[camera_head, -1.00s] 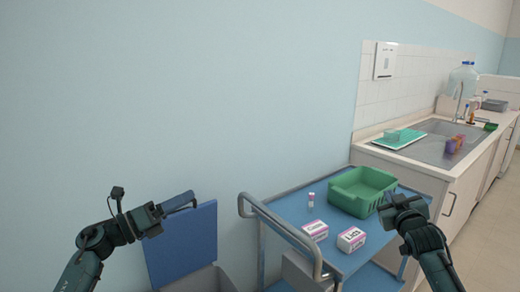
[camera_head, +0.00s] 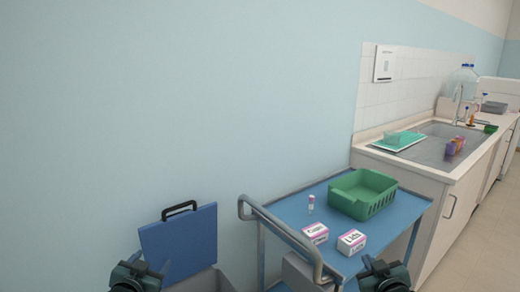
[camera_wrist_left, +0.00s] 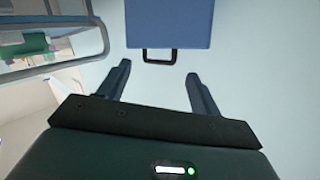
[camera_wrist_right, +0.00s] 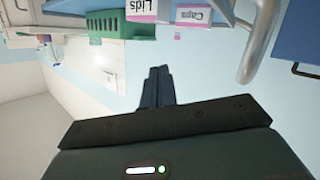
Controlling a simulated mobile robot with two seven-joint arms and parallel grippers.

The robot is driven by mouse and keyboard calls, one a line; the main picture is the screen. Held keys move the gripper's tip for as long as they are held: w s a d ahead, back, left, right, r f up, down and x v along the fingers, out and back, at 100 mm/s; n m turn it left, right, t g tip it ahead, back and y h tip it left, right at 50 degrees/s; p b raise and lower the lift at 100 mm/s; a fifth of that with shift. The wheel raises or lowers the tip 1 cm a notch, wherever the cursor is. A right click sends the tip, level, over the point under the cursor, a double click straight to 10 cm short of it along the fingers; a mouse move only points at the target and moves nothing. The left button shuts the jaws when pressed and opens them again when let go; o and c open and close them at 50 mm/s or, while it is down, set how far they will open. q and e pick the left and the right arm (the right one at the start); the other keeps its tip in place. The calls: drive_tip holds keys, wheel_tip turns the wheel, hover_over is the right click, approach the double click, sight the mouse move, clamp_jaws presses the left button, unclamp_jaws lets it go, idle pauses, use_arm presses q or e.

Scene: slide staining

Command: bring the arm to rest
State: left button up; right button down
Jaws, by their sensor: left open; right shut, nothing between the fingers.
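My left gripper (camera_head: 135,278) is low at the bottom edge of the head view, in front of the blue lid. In the left wrist view its two fingers (camera_wrist_left: 161,88) are wide apart with nothing between them. The lid's black handle (camera_wrist_left: 159,56) lies beyond the fingertips, apart from them. My right gripper (camera_head: 386,276) is at the bottom edge of the head view, below the trolley's near right side. In the right wrist view its fingers (camera_wrist_right: 157,84) are together and hold nothing. Most of both arms is out of view.
The blue lid (camera_head: 178,247) stands raised over a grey bin (camera_head: 205,283). The trolley (camera_head: 285,207) carries a green basket (camera_head: 362,212), two labelled boxes, Caps (camera_head: 315,233) and Lids (camera_head: 351,243), and a small vial (camera_head: 311,203). A sink counter (camera_head: 415,176) stands behind at right.

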use_arm(q)
drive_tip(key=s+d+f+g+h, duration=0.1)
drive_tip(key=s+d+f, duration=0.3)
drive_tip(key=s, duration=0.6)
drive_tip(key=s+d+f+g+h, duration=0.1)
drive_tip(key=s+d+f, duration=0.4)
drive_tip(key=s, duration=0.5)
drive_tip(key=s+d+f+g+h, duration=0.1)
drive_tip(key=s+d+f, duration=0.3)
drive_tip(key=s, duration=0.7)
drive_tip(key=shift+d+f+n+g, duration=0.25)
drive_tip(key=shift+d+g, duration=0.25)
drive_tip(key=shift+g, duration=0.3)
use_arm(e)
drive_tip(key=s+a+f+g+y, duration=0.1)
drive_tip(key=s+a+f, duration=0.3)
drive_tip(key=s, duration=0.6)
drive_tip(key=s+a+f+g+y, duration=0.1)
drive_tip(key=s+a+f, duration=0.4)
drive_tip(key=s, duration=0.5)
drive_tip(key=s+a+f+g+y, duration=0.1)
drive_tip(key=s+a+f, duration=0.3)
drive_tip(key=s, duration=0.7)
drive_tip(key=shift+a+f+m+g, duration=0.15)
drive_tip(key=shift+a+m+g, duration=0.15)
drive_tip(key=shift+a+g, duration=0.45)
